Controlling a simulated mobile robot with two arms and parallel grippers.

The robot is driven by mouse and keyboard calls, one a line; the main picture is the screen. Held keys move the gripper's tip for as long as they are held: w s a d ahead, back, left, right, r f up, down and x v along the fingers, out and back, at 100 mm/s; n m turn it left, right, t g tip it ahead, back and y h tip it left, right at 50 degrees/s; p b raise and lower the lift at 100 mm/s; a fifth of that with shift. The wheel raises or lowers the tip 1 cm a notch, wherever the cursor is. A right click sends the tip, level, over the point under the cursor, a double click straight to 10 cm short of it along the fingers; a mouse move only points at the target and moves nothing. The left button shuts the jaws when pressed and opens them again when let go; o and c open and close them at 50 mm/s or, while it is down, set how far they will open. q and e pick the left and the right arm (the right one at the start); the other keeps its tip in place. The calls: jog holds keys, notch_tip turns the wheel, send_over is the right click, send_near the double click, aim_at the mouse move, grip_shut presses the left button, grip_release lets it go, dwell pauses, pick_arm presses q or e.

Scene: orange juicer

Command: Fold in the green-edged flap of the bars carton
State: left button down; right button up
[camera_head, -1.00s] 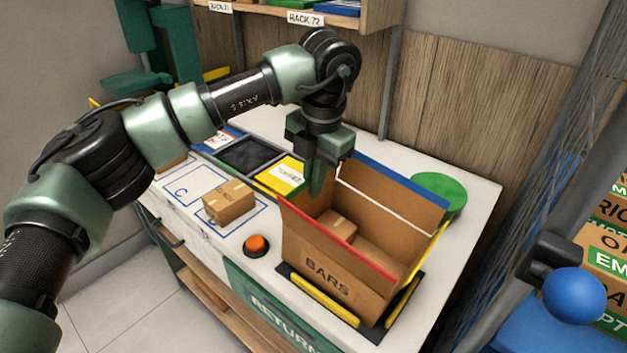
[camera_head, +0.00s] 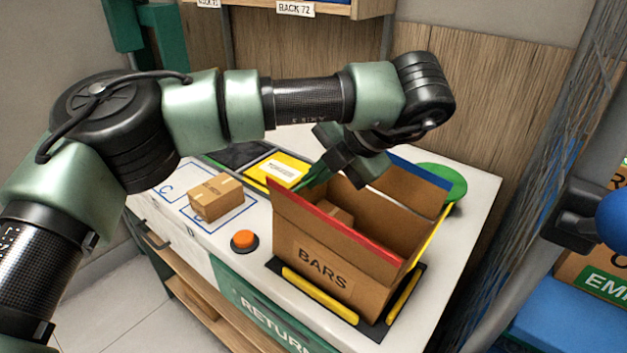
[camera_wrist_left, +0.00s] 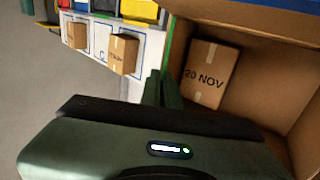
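The bars carton (camera_head: 322,262) stands open on the counter. Its red-edged flap (camera_head: 335,232) and blue-edged flap (camera_head: 405,185) stand up, and a yellow edge shows at the right. A thin green edge (camera_wrist_left: 166,45) runs along the carton's left side in the left wrist view; in the head view my gripper largely hides that side. My left gripper (camera_head: 312,178) is tilted over the carton's left side, fingers pointing left and down. Its green fingers (camera_wrist_left: 162,90) look close together with nothing between them, beside the green edge; I cannot tell whether they touch it. My right gripper is out of view.
A small box (camera_wrist_left: 210,73) marked 20 NOV lies inside the carton. Left of it are another small box (camera_head: 216,197), an orange button (camera_head: 244,240) and a yellow bin (camera_head: 276,172). A green disc (camera_head: 443,182) sits behind right. A blue ball (camera_head: 614,218) is at the far right.

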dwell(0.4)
pick_arm(q)
jog(key=c, duration=1.6)
grip_release()
jog(key=shift+c, duration=0.2)
jog(key=v, duration=0.7)
jog(key=shift+s+d, duration=0.3)
jog(key=shift+d, duration=0.05)
jog(key=shift+r, duration=0.15)
